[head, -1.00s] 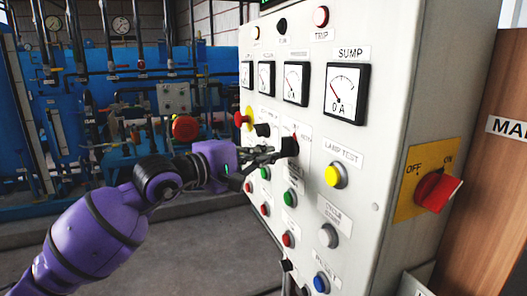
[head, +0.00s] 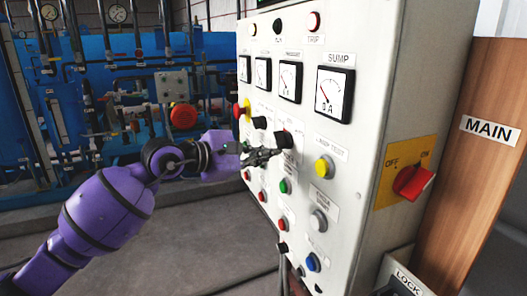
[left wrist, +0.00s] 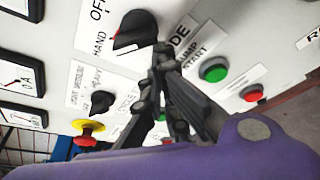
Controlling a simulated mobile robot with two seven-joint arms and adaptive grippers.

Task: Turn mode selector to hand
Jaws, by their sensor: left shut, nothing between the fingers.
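The mode selector is a black knob (head: 284,139) on the grey control panel, below the meters. In the left wrist view the knob (left wrist: 136,32) shows large at the top, with OFF and HAND labels beside it. A small red mark on it lies close to the HAND label. My left gripper (head: 277,153) is shut and empty, just below the knob. In the left wrist view its dark fingertips (left wrist: 164,58) are beside the knob's lower right edge; I cannot tell whether they touch. The right gripper is not in view.
A smaller black knob (head: 260,123) and a red-and-yellow emergency button (head: 241,110) sit left of the selector. A yellow button (head: 324,167) and green button (head: 285,186) are nearby. A red OFF/ON switch (head: 413,183) is on the panel's side. Blue tanks stand behind.

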